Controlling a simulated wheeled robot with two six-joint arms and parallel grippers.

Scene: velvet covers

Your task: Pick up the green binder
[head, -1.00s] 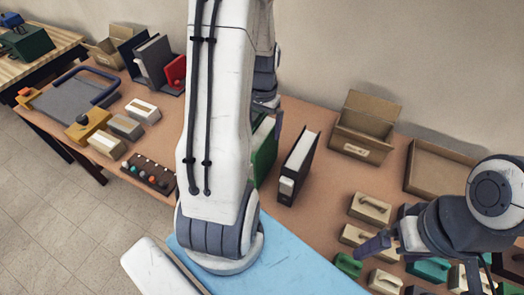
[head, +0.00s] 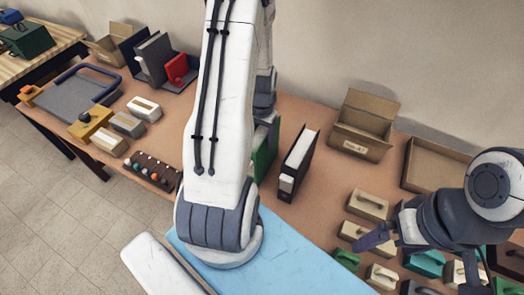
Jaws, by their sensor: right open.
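The green binder (head: 263,158) stands upright on the brown table, partly hidden behind my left arm. Its green side shows just right of the arm. My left gripper (head: 266,116) is mostly hidden behind its own arm link, close above the binder; whether it touches the binder cannot be seen. My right gripper (head: 374,240) is open and empty at the lower right, above the small blocks and well away from the binder.
A black binder (head: 297,165) stands close to the right of the green one. A cardboard box (head: 362,126) and an open tray (head: 436,166) stand behind. Handled blocks (head: 367,205) crowd the right. A light blue mat (head: 300,262) lies in front.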

